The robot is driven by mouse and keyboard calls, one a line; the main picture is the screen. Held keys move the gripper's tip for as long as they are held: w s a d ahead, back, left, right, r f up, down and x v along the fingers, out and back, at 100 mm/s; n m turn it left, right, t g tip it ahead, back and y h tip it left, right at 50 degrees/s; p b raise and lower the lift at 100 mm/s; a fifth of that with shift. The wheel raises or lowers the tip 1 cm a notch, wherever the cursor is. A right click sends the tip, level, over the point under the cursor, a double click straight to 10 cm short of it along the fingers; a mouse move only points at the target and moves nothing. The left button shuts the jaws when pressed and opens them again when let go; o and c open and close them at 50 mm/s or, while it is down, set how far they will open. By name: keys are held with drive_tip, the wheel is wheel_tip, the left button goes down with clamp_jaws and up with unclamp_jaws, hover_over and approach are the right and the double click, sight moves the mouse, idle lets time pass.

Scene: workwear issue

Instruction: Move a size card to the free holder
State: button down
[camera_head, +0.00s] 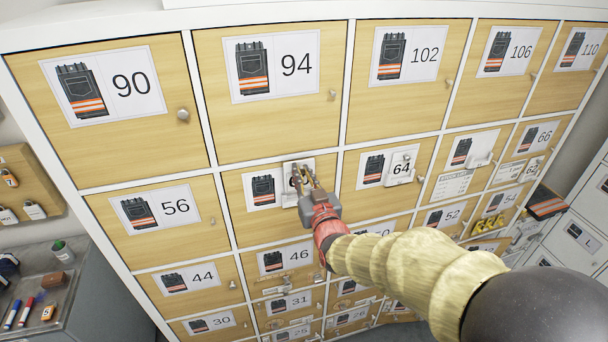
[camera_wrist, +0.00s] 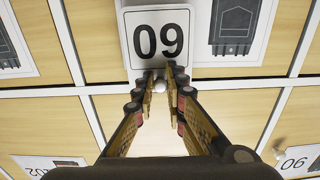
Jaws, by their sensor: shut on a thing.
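A white size card numbered 60 (camera_wrist: 160,38) is at the middle cabinet door; it appears upside down in the wrist view. In the head view my gripper (camera_head: 305,180) covers much of this card (camera_head: 290,198). My gripper (camera_wrist: 161,76) is shut on the card's near edge, with the fingertips close together. Further right, a white holder (camera_head: 482,159) shows no number.
Doors 90 (camera_head: 176,145), 94 (camera_head: 270,130) and 102 (camera_head: 395,112) have protruding knobs. Below are doors 56 (camera_head: 170,245) and 46. A grey bench with markers (camera_head: 24,312) stands at left, under a wooden lock board (camera_head: 38,180). Space before the doors looks clear.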

drive_tip(key=shift+p+x, duration=0.3)
drive_tip(key=shift+x, duration=0.5)
wheel_tip(320, 180, down, 3)
drive_tip(key=b, duration=0.4)
drive_tip(key=shift+f, duration=0.2)
drive_tip(key=shift+f+b, duration=0.4)
drive_tip(key=shift+b, duration=0.65)
drive_tip(key=c, duration=1.7)
unclamp_jaws()
drive_tip(key=shift+c, duration=0.2)
drive_tip(key=shift+s, duration=0.1)
